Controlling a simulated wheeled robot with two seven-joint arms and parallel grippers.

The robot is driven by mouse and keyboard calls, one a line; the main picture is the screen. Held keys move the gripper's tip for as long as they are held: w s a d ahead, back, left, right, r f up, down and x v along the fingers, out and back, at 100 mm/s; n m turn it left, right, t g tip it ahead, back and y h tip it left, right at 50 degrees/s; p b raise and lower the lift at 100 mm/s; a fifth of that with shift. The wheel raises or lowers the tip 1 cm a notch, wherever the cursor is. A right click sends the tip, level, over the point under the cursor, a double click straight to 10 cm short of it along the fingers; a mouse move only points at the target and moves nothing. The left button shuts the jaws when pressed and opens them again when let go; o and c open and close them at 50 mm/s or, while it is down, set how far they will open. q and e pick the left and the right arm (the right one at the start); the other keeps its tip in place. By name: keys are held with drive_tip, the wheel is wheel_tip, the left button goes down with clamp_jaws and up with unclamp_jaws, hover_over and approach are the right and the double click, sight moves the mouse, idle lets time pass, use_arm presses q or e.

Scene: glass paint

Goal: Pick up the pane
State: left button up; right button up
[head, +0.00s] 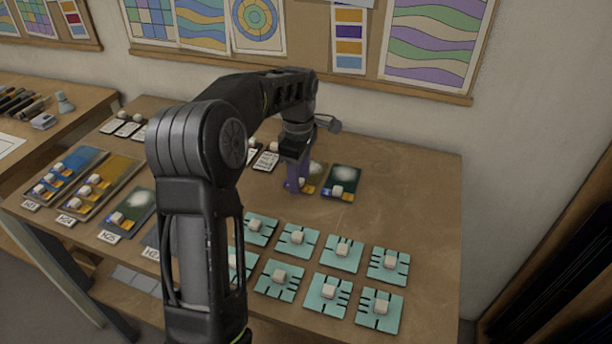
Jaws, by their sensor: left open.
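My left gripper (298,184), with purple fingers, is open and points down over the back middle of the table. Its fingers are at the left side of a dark pane (316,172) with a pale patch and a small light knob, and they partly cover it. I cannot tell whether they touch it. A similar dark green pane (343,177) with a pale patch, a white knob and a yellow label lies flat just to the right. Another such pane (138,204) lies at the left front. My right gripper is not in view.
Several teal slotted plates with pale knobs, such as this teal plate (380,323), lie at the front right. A blue tray (82,156) and an amber tray (121,171) are at the left. The table (420,190) is bare at the back right. A wall stands behind.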

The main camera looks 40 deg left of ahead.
use_arm(q)
clamp_jaws()
idle(0.4)
idle(0.4)
